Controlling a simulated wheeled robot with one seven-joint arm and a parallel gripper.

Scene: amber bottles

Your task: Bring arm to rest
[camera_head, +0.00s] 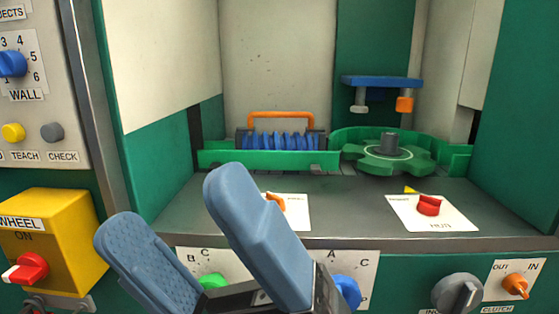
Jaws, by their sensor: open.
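My gripper (190,225) is in the lower left and middle of the head view. Its two blue pads stand wide apart with nothing between them. It is in front of the machine's lower panel and the front edge of the grey deck (350,205). It hides part of the deck, a white card and part of the labelled panel. No amber bottle shows in this view.
A yellow box (50,243) with a red switch (25,269) juts out at left. Behind the deck are a green star wheel (388,152), a blue screw (280,141) and an orange handle (281,116). Knobs (458,293) line the front panel.

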